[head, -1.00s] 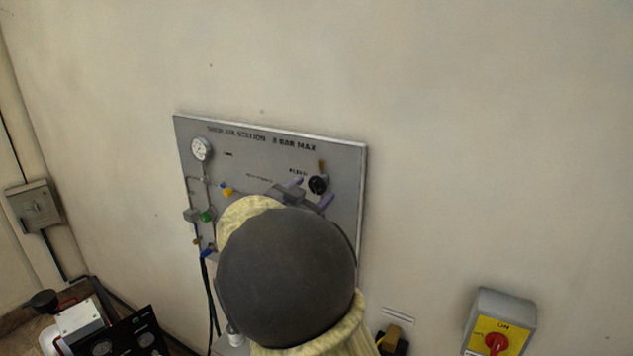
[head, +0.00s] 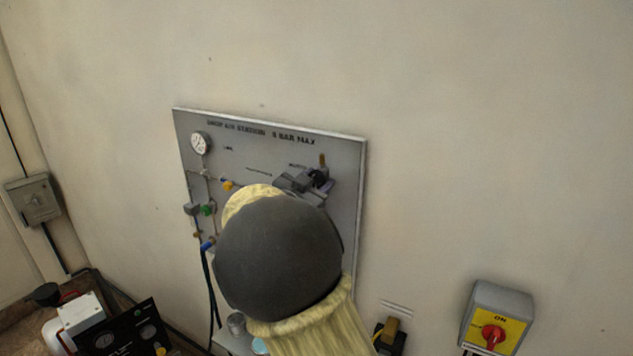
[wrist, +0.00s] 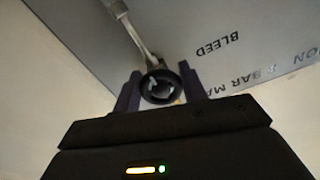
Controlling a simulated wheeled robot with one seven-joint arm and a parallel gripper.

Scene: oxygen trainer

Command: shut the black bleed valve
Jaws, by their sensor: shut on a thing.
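The black bleed valve (wrist: 161,85) is a round black knob by the "BLEED" label, with a pipe running from it in the wrist view. In the head view the valve (head: 320,177) sits at the upper right of the grey panel (head: 349,170), partly hidden by my gripper. My gripper (wrist: 160,90) has one purple finger on each side of the knob and is shut on it. In the head view my gripper (head: 318,186) reaches the valve from the lower left. My dark round arm joint hides the lower middle of the panel.
The panel also bears a gauge (head: 200,143), a yellow knob (head: 227,185), a green knob (head: 208,210) and a blue one (head: 208,245). A yellow switch box with a red knob (head: 494,336) is at lower right. The wall right of the panel is bare.

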